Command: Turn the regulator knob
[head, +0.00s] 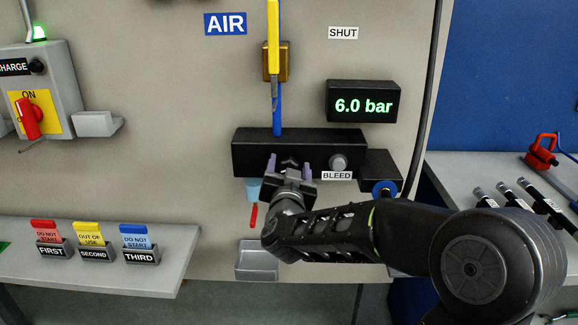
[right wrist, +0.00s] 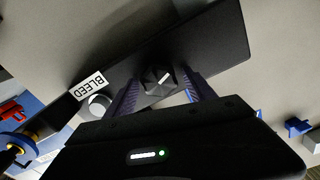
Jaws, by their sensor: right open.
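The regulator knob (head: 289,161) is a small black faceted knob on the front of a black bar-shaped unit (head: 250,148) on the panel. In the right wrist view the knob (right wrist: 157,79) shows a white pointer mark. My right gripper (head: 289,168) is open, its two purple-grey fingers pointing at the unit. In the right wrist view the fingers (right wrist: 163,92) stand on either side of the knob, with gaps visible; whether they touch the unit is unclear. A black display (head: 363,101) above reads 6.0 bar. My left gripper is not in view.
A grey button (head: 338,161) by the BLEED label (head: 337,175) sits right of the knob. A yellow valve handle (head: 273,35) hangs above. Below are a red-tipped part (head: 253,216) and a grey tray (head: 257,260). A shelf with tag holders (head: 95,254) stands left.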

